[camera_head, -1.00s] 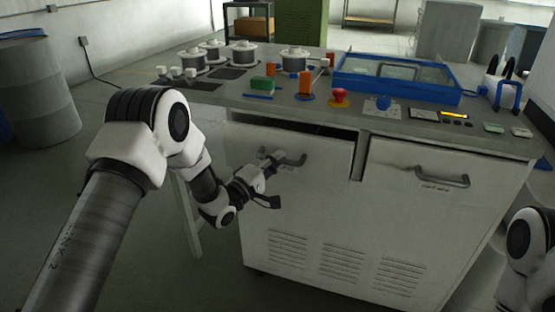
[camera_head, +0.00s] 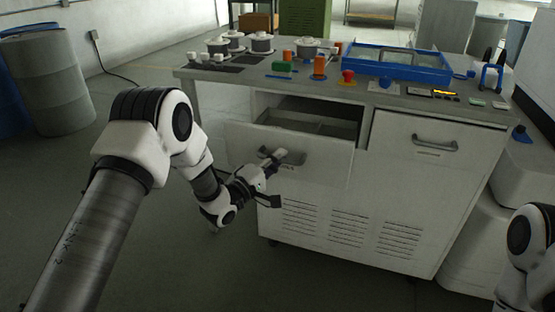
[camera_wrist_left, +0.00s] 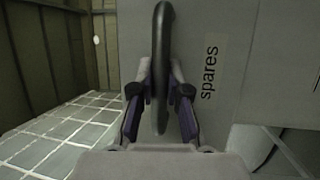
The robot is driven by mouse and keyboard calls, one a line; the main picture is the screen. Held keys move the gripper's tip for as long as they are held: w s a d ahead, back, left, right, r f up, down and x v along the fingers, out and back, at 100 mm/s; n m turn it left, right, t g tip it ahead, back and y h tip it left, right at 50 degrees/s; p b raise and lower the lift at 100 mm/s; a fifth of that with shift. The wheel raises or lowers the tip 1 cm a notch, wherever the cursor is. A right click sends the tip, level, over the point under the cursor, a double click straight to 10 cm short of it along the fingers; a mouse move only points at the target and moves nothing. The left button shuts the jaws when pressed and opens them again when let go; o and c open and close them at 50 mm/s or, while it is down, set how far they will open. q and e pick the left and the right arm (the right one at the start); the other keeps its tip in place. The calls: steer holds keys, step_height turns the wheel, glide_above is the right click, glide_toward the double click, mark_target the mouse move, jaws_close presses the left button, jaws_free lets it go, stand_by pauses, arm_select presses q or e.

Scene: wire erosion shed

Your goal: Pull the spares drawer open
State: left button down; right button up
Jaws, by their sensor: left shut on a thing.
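The spares drawer (camera_head: 325,165) is the left drawer of the white cabinet, and it stands partly open with its inside showing. Its front carries the label "spares" (camera_wrist_left: 209,73) in the left wrist view. My left gripper (camera_head: 272,164) is shut on the drawer's dark bar handle (camera_head: 294,157). In the left wrist view the handle (camera_wrist_left: 161,50) runs between the two fingers of the gripper (camera_wrist_left: 160,100). My right gripper is not in view; only part of my right arm shows at the right edge.
The right drawer (camera_head: 430,140) is shut, with its own handle (camera_head: 436,143). The worktop (camera_head: 215,85) holds spools, a blue-framed tray (camera_head: 400,70), a red button (camera_head: 348,76) and small parts. The floor before the cabinet is clear.

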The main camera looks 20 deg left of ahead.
arm_select(q)
steer(key=c, duration=1.1)
jaws_free()
steer(key=shift+c, duration=0.2)
steer(key=v, duration=1.2)
